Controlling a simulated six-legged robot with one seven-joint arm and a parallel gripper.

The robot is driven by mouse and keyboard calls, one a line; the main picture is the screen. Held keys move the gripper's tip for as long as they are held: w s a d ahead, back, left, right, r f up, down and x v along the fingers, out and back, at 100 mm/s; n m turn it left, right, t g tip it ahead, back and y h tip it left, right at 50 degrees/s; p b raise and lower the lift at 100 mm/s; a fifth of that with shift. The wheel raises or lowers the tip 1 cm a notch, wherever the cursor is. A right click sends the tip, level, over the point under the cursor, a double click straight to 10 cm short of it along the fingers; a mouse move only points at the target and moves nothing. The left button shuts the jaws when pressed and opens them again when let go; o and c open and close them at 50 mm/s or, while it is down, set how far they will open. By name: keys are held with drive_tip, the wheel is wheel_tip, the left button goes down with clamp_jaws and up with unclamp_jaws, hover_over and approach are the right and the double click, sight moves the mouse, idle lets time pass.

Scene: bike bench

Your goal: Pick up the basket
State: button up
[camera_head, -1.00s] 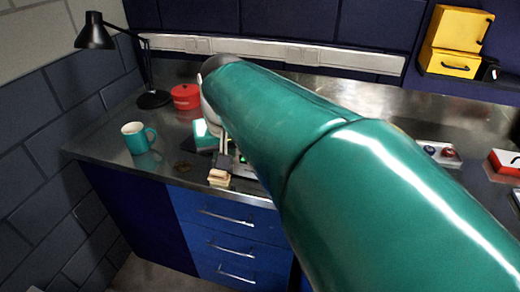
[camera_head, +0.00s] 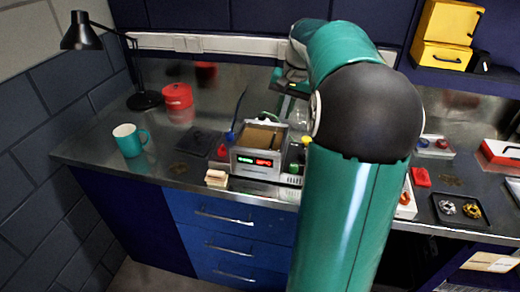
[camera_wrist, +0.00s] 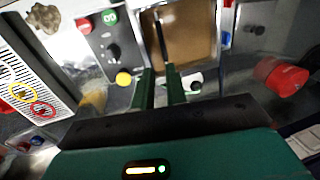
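A bench-top device with a lit red and green display (camera_head: 258,162) stands near the front of the steel bench in the head view. Its top is open over a brown-floored well (camera_head: 262,137), which the wrist view also shows (camera_wrist: 190,35). A thin dark and pale bar (camera_wrist: 161,38) crosses the well; it may be the basket's handle, but I cannot make out a basket clearly. My gripper (camera_wrist: 160,88) has two green fingers with a gap between them, pointing toward the well at its near edge. I see nothing held. In the head view my arm hides the fingers.
A teal mug (camera_head: 129,140), red pot (camera_head: 177,95) and black lamp (camera_head: 88,35) stand to the left. A sponge-like block (camera_head: 216,179) lies at the front edge. A black tray (camera_head: 459,210) with rings and a red box (camera_head: 500,153) are right.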

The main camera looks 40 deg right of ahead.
sight(273, 140)
drive_tip(key=shift+w+a+f, duration=0.35)
drive_tip(key=shift+f, duration=1.65)
drive_tip(key=shift+w+a+f, duration=0.3)
drive_tip(key=shift+w+f, duration=0.05)
drive_tip(key=shift+f, duration=1.6)
drive_tip(key=shift+w+a+f, duration=0.35)
drive_tip(key=shift+f, duration=1.65)
clamp_jaws()
